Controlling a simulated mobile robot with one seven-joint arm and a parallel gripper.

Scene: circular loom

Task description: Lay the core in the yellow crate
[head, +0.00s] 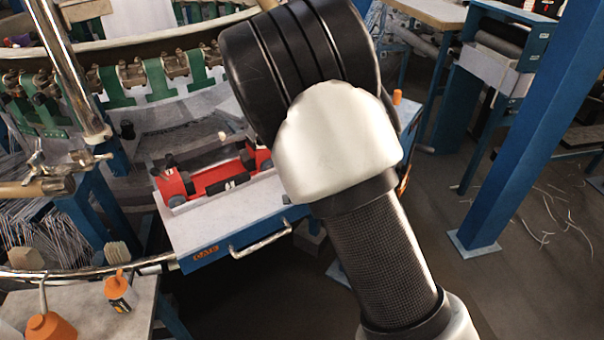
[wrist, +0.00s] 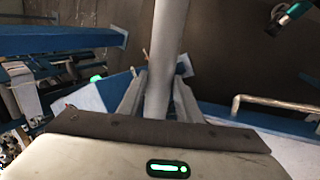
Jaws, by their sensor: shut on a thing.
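In the wrist view a long pale grey cylinder, which looks like the core (wrist: 166,45), stands up between the two fingers of my gripper (wrist: 159,92). The fingers are shut on it, and it reaches past them to the top edge of the picture. Its lower end is hidden behind the gripper body. In the head view my arm covers the middle, and the gripper and the core are hidden behind it. I cannot make out the yellow crate in either view.
A blue-edged table (head: 222,236) with a metal handle carries a red shuttle (head: 212,180). The circular loom (head: 140,80) curves behind it at left. A blue post (head: 530,120) stands at right. Dark floor is open at lower right.

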